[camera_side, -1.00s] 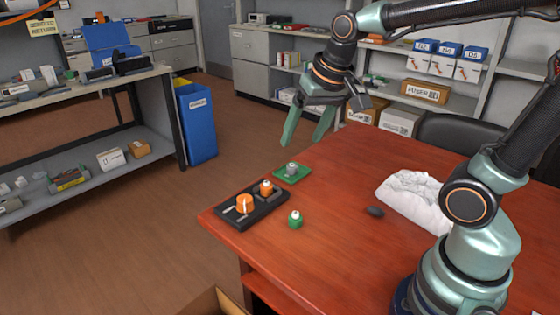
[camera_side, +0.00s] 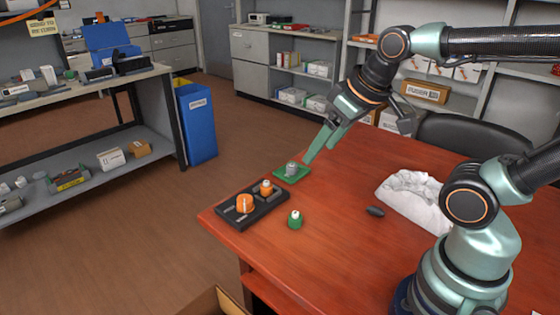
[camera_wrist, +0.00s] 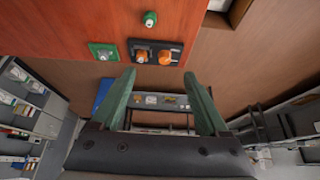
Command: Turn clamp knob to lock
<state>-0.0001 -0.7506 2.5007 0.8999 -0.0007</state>
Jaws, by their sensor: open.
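The orange clamp knob (camera_side: 244,203) sits on the left part of a black base (camera_side: 262,215) near the table's front left corner. A smaller orange part with a pale top (camera_side: 266,187) stands on the same base, to its right. In the wrist view the knob (camera_wrist: 165,57) and the base (camera_wrist: 150,44) lie beyond my fingertips. My gripper (camera_side: 318,150) is open and empty in the air, behind and to the right of the base, above the green plate's far side. In the wrist view its two green fingers (camera_wrist: 165,82) are spread apart with nothing between them.
A green plate (camera_side: 280,177) with a grey piece (camera_side: 291,169) lies behind the base. A green piece with a white top (camera_side: 295,219) stands to the right of the base. A dark oval object (camera_side: 375,211) and a crumpled white cloth (camera_side: 412,198) lie farther right.

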